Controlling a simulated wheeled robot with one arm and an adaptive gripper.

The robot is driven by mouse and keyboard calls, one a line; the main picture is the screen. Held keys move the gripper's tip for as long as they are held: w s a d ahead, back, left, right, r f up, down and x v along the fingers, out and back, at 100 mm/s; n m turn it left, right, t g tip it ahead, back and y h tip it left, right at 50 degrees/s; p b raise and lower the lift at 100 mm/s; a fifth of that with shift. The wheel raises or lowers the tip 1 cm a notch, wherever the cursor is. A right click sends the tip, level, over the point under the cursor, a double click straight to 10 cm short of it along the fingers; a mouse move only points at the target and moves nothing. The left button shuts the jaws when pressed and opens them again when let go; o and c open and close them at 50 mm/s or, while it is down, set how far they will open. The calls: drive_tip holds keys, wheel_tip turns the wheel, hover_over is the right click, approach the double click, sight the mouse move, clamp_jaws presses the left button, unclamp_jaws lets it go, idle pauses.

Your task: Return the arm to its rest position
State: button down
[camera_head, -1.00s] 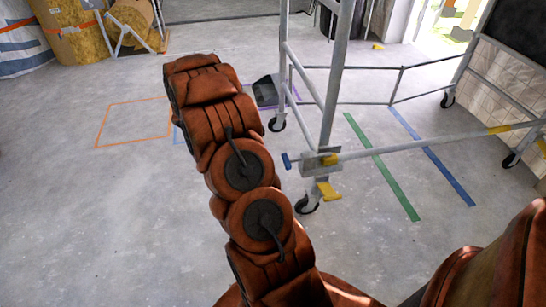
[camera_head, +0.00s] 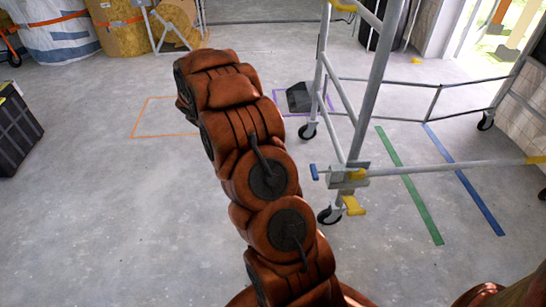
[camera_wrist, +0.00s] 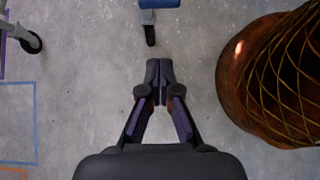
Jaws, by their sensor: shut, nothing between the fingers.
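My gripper (camera_wrist: 159,75) shows in the wrist view with its two dark fingers together and nothing between them. It points down over bare concrete floor. In the head view my reddish-brown arm rises from the bottom edge toward the upper left, folded at its joints. The gripper itself is hidden in the head view.
A wheeled metal frame (camera_head: 378,85) with yellow-marked brakes stands right of my arm; a caster (camera_wrist: 150,32) shows in the wrist view. A dark object (camera_head: 299,98) sits inside purple floor tape. A black crate (camera_head: 14,130) stands at the left. The left floor (camera_head: 110,230) is clear.

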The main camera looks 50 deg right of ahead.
idle(0.5)
drive_tip(key=s+a+r+m+t+y+p, duration=0.1)
drive_tip(key=s+a+r+m+p, duration=0.15)
drive_tip(key=a+r+p, duration=0.45)
drive_tip(key=s+a+r+m+y+p, duration=0.1)
drive_tip(key=s+a+r+p, duration=0.2)
drive_tip(key=r, duration=0.7)
drive_tip(key=s+a+r+m+t+y+p, duration=0.1)
drive_tip(key=s+a+r+p, duration=0.1)
drive_tip(key=a+r+p, duration=0.5)
drive_tip(key=s+a+r+m+t+y+p, duration=0.1)
drive_tip(key=s+a+r+p, duration=0.4)
drive_tip(key=r, duration=0.5)
drive_tip(key=s+a+r+m+t+y+p, duration=0.1)
drive_tip(key=s+a+r+m+p, duration=0.3)
drive_tip(key=s+a+r, duration=0.6)
drive_tip(key=shift+s+a+r+y+p, duration=0.25)
drive_tip(key=shift+s+r+y+p, duration=0.15)
drive_tip(key=shift+y+p, duration=0.6)
drive_tip(key=shift+d, duration=0.1)
